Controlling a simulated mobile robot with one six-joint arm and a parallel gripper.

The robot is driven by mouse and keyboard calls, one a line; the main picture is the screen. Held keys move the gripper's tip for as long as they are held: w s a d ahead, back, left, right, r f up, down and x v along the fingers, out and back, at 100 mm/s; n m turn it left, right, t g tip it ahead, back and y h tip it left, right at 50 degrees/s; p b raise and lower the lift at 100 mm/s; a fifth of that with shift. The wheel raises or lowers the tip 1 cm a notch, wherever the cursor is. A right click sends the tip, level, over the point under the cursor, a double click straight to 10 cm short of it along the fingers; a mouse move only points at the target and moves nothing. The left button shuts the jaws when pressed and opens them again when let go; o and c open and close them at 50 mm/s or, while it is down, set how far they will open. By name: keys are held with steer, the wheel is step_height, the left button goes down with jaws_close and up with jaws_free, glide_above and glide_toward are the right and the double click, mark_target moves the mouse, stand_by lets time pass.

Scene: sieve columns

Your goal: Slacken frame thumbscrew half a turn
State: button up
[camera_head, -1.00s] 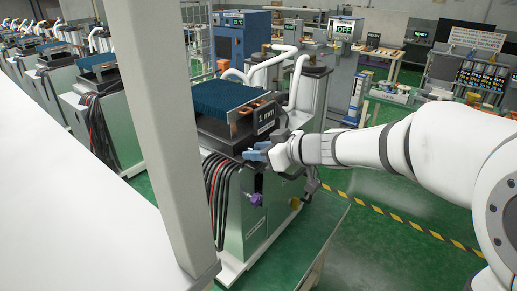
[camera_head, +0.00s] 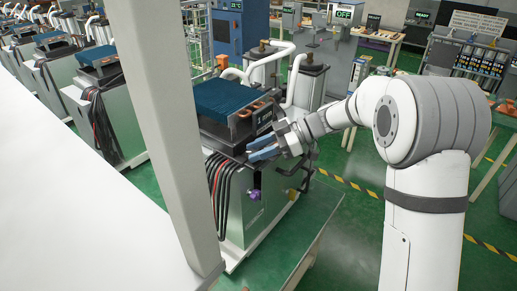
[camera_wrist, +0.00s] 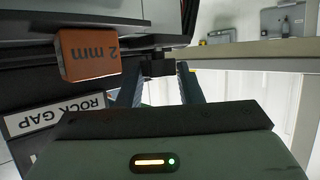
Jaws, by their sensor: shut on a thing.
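My gripper (camera_head: 262,151) is at the front edge of the nearest sieve column (camera_head: 240,215), just below its dark blue sieve deck (camera_head: 225,98). Its two blue fingers reach in from the right. In the wrist view my gripper (camera_wrist: 158,78) is shut on a small dark piece (camera_wrist: 158,67) under the frame edge. This piece looks like the frame thumbscrew, but its shape is mostly hidden and its turn cannot be read. An orange tag reading "2 mm" (camera_wrist: 88,54) hangs left of the fingers, upside down.
A "ROCK GAP" label (camera_wrist: 55,115) is at the left in the wrist view. A purple knob (camera_head: 254,194) sits lower on the column beside hanging dark and red hoses (camera_head: 222,195). A pale post (camera_head: 168,130) stands to the left.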

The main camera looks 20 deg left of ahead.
steer(key=shift+w+n+g+h, duration=0.15)
steer(key=shift+n+g+h, duration=0.45)
steer(key=shift+n+g, duration=0.3)
steer(key=o, duration=1)
